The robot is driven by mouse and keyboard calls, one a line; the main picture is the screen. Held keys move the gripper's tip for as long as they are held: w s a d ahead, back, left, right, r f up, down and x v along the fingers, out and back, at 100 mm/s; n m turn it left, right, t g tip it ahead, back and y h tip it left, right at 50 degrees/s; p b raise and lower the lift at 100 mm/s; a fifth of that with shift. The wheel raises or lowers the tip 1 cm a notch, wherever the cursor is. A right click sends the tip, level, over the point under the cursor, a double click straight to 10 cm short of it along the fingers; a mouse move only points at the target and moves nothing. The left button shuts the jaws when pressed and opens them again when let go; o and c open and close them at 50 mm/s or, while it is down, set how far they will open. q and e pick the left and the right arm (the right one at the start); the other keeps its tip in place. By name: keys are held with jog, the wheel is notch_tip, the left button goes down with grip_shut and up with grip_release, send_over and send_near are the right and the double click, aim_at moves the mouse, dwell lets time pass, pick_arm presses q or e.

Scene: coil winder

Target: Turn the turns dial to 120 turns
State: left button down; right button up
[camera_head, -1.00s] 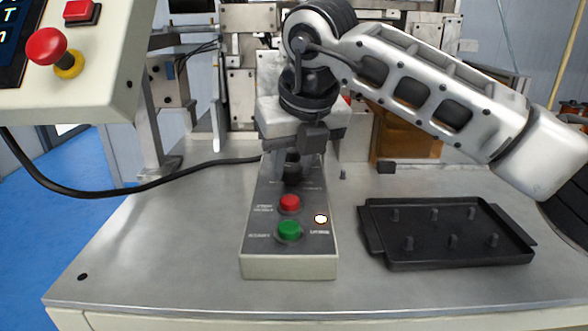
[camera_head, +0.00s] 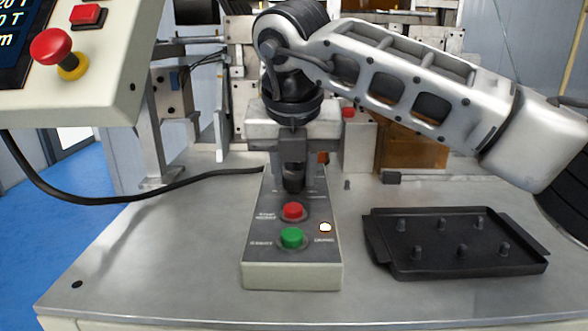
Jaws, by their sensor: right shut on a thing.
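The control box (camera_head: 292,275) stands on the metal table with its sloped top towards me. The black turns dial (camera_head: 293,184) is on the upper part of that top. My right gripper (camera_head: 292,172) comes down from above and is shut on the dial; its jaws hide part of the dial and its markings. The display (camera_head: 12,40) at the upper left is cut by the frame edge; line ends like "20 T" and "0 T" show. My left gripper is not in view.
Below the dial are a red button (camera_head: 293,211), a green button (camera_head: 292,237) and a lit lamp (camera_head: 326,227). A black tray with pegs (camera_head: 455,262) lies at the right. A red emergency knob (camera_head: 50,46) is at the upper left. The front left table is clear.

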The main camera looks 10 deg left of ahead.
jog(key=o, duration=1)
jog(key=shift+r, duration=0.1)
jog(key=p+v, duration=0.1)
jog(key=v, duration=1.5)
